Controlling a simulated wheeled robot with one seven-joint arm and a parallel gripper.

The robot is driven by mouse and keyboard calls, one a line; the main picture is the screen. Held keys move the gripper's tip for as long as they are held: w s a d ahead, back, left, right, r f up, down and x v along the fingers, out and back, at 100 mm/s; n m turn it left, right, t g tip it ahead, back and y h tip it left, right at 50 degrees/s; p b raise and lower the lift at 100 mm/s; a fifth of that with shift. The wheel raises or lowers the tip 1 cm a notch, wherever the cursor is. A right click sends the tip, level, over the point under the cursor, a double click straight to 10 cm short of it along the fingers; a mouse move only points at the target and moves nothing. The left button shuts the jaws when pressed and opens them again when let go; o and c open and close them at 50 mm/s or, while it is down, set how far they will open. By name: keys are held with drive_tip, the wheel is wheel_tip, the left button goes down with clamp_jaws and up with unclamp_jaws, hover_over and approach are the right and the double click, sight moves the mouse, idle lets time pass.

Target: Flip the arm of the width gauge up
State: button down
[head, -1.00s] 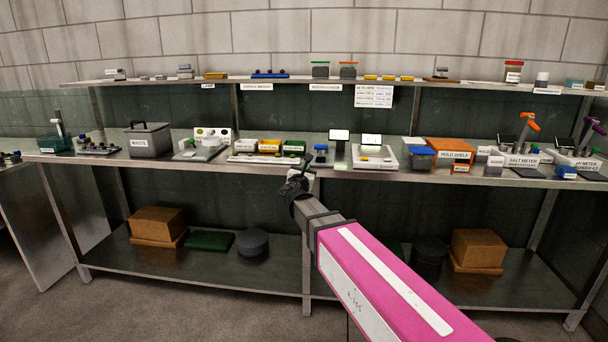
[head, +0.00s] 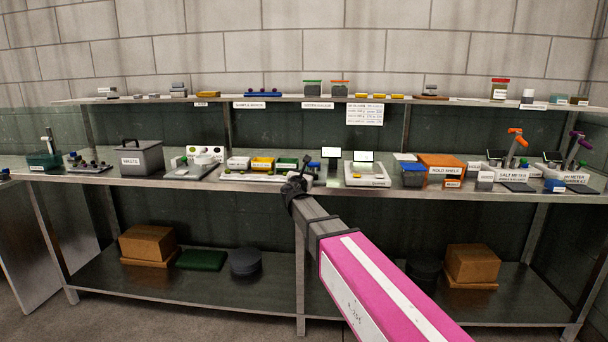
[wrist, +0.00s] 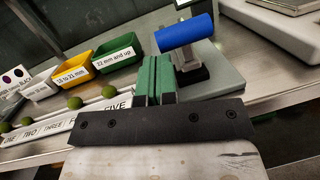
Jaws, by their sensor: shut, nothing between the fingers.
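What looks like the width gauge shows in the wrist view as a blue cylinder (wrist: 185,33) on a dark bracket, standing on a grey-green base plate (wrist: 205,75). The blue cylinder lies across the bracket, tilted slightly in the picture. My gripper (wrist: 157,66) has its green fingers together and empty, just left of the bracket and below the blue cylinder in the picture. I cannot tell whether they touch it. In the head view my gripper (head: 298,181) is at the counter's front edge and hides most of the gauge.
Left of the gauge are a yellow bin (wrist: 75,73), a green bin (wrist: 117,52) and a white numbered rail (wrist: 85,122) with several green balls. A white scale (head: 366,174) stands to the right. The upper shelf (head: 280,101) runs above the counter.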

drive_tip(key=shift+r, duration=0.15)
drive_tip(key=shift+r+g, duration=0.25)
drive_tip(key=shift+g, duration=0.05)
